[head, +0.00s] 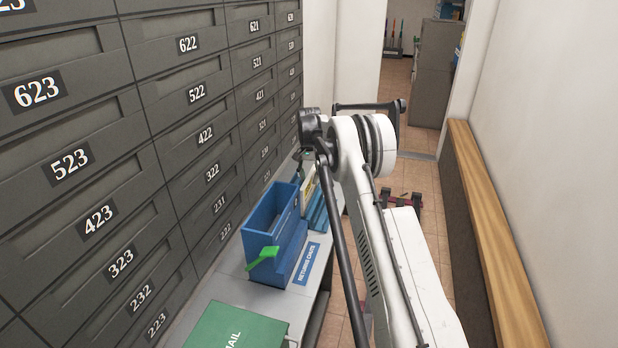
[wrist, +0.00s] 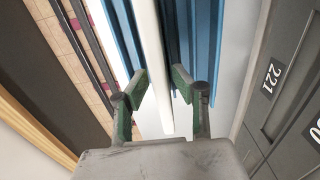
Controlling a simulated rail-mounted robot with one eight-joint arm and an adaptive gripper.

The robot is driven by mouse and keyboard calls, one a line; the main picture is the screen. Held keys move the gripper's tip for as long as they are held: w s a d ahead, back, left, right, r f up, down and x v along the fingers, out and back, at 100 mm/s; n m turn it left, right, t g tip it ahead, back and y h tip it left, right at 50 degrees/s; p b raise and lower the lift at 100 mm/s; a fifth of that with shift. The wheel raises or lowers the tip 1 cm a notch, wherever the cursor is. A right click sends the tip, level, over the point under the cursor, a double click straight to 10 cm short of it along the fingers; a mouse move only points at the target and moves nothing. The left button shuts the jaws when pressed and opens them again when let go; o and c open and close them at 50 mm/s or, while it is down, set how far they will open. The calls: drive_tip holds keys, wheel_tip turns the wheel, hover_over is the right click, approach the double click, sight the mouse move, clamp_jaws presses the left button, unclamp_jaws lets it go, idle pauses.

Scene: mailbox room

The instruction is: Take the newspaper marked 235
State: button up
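No marking 235 is legible in either view. In the wrist view my gripper (wrist: 160,88) is open, with its green-padded fingers on either side of a long white upright strip (wrist: 152,50). The strip may be the edge of a paper; I cannot tell whether the pads touch it. Blue walls or dividers (wrist: 200,40) stand beside the strip. In the head view, a pale item (head: 308,185) stands among blue holders beyond the blue box (head: 275,232). My arm hides part of that area, and the fingers are hard to make out there.
A wall of numbered grey mailboxes (head: 122,262) runs along the left; box 221 (wrist: 272,78) is close by in the wrist view. A green box marked MAIL (head: 235,328) sits on the grey shelf (head: 240,288). A wooden-topped ledge (head: 490,235) lines the right wall.

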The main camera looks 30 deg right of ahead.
clamp_jaws()
drive_tip(key=shift+r, duration=0.15)
drive_tip(key=shift+r+p, duration=1.1)
drive_tip(key=shift+r, duration=1.3)
